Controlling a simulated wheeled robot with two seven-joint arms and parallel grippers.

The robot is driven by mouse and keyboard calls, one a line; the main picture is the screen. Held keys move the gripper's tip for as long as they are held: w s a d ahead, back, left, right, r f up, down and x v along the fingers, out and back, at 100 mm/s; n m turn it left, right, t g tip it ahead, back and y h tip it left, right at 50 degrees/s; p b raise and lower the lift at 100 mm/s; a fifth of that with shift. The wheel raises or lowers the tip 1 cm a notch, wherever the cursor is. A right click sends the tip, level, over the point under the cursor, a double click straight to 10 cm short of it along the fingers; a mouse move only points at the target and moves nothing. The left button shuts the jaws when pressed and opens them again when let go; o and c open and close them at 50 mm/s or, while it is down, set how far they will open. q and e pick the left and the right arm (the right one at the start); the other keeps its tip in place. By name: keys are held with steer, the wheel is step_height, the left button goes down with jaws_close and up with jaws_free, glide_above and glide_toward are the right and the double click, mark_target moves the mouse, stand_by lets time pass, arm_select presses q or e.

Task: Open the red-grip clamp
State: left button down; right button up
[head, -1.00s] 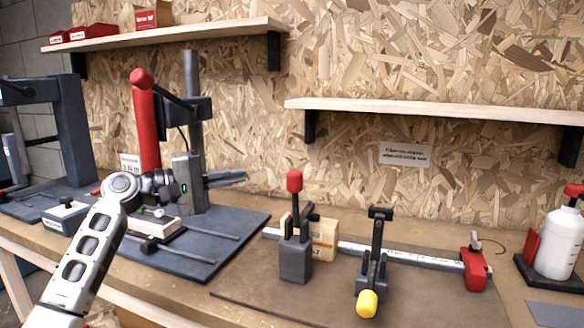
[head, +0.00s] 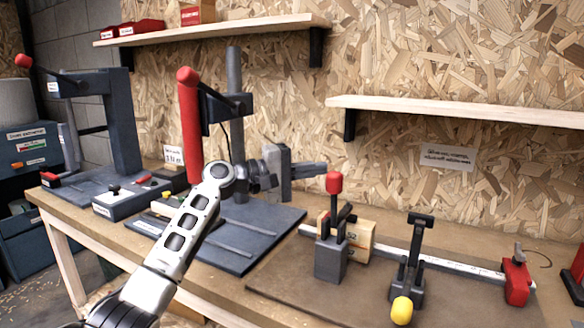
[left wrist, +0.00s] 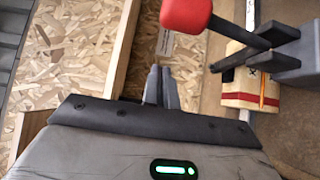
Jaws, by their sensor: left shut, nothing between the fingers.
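The red-grip clamp (head: 331,258) stands on the brown board with a grey block base and an upright handle topped by a red grip (head: 334,183). My left gripper (head: 322,168) is shut and empty. In the head view its fingertips lie just left of the red grip, near its top; I cannot tell the depth gap. In the left wrist view the shut fingers (left wrist: 158,86) point up the picture, and the red grip (left wrist: 185,14) shows to their upper right, apart from them. My right gripper is not in view.
A yellow-grip clamp (head: 407,285) stands right of the red-grip one. A wooden block (head: 358,242) and a long metal bar clamp (head: 515,280) lie behind. A press with a red lever (head: 190,125) stands behind my left arm. A shelf (head: 460,112) hangs above.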

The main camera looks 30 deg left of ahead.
arm_select(q)
steer(key=shift+s+d+p, duration=0.65)
steer(key=shift+s+d, duration=0.6)
steer(key=shift+s, duration=0.2)
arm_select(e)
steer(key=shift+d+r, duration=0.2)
